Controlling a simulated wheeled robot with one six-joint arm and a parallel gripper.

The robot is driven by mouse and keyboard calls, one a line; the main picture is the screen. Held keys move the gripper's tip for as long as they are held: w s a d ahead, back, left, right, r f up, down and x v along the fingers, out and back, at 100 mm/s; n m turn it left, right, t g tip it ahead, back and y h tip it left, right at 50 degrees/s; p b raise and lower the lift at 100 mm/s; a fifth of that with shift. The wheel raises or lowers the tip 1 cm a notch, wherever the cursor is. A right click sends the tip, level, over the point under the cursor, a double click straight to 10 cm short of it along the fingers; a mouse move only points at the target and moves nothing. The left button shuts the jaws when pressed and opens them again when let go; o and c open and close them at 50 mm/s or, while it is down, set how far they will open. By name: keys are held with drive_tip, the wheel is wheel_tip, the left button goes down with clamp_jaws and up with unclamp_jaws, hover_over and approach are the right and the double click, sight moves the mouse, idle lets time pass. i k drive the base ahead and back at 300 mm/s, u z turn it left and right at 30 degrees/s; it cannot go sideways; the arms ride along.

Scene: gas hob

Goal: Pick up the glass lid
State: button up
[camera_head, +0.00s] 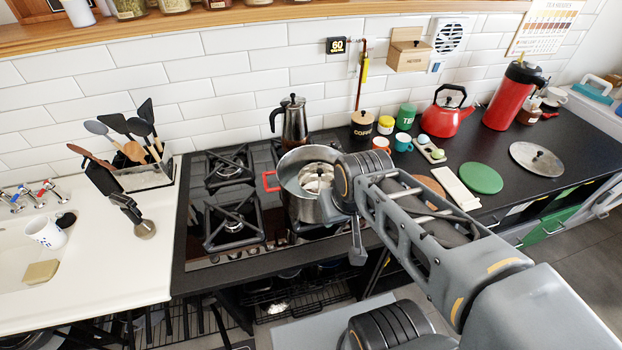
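A round, greyish lid (537,159) with a small dark knob lies on the dark counter at the right; it looks like the glass lid. My arm crosses from the lower right to the hob. My gripper (357,252) hangs at the hob's front edge, just right of the steel pot, well left of the lid. Only a narrow grey part of it shows, so its opening is hidden. I see nothing held in it.
A steel pot (297,208) with a red handle stands on the gas hob (196,228), a moka pot (294,122) behind it. A green disc (481,178), white board (455,188), red kettle (446,118) and red flask (508,99) stand or lie left of the lid.

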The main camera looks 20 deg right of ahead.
sight(535, 158)
drive_tip(key=z, duration=3.1)
drive_tip(key=i, duration=3.2)
drive_tip(key=u, duration=3.8)
